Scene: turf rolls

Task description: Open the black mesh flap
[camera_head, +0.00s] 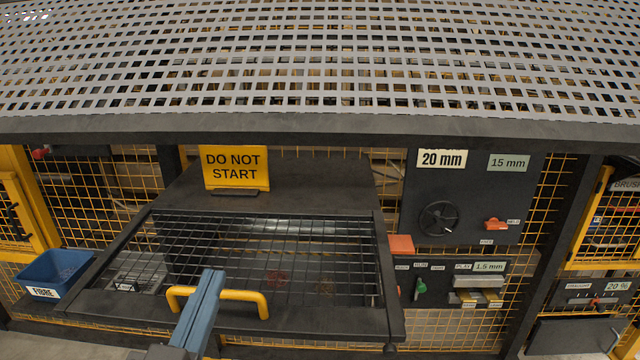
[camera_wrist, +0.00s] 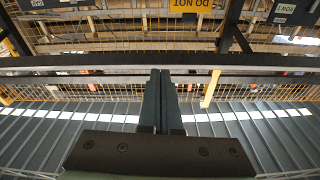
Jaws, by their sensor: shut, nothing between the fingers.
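The black mesh flap (camera_head: 300,235) lies down over the dark box opening in the head view and looks closed. Its yellow handle (camera_head: 243,295) is at the front edge of the flap. My gripper (camera_head: 213,273) has blue-grey fingers, pressed together and empty. In the head view the fingers cross in front of the middle of the handle; I cannot tell whether they touch it. In the wrist view my gripper (camera_wrist: 160,76) is shut, its tips at a long dark bar. A yellow upright piece (camera_wrist: 212,88), possibly part of the handle, shows right of the fingers.
A yellow DO NOT START sign (camera_head: 236,168) stands behind the flap. A blue FIBRE bin (camera_head: 55,272) is at the left. A control panel (camera_head: 465,195) with a black knob and an orange switch is at the right. A perforated grey cover (camera_head: 320,60) overhangs above.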

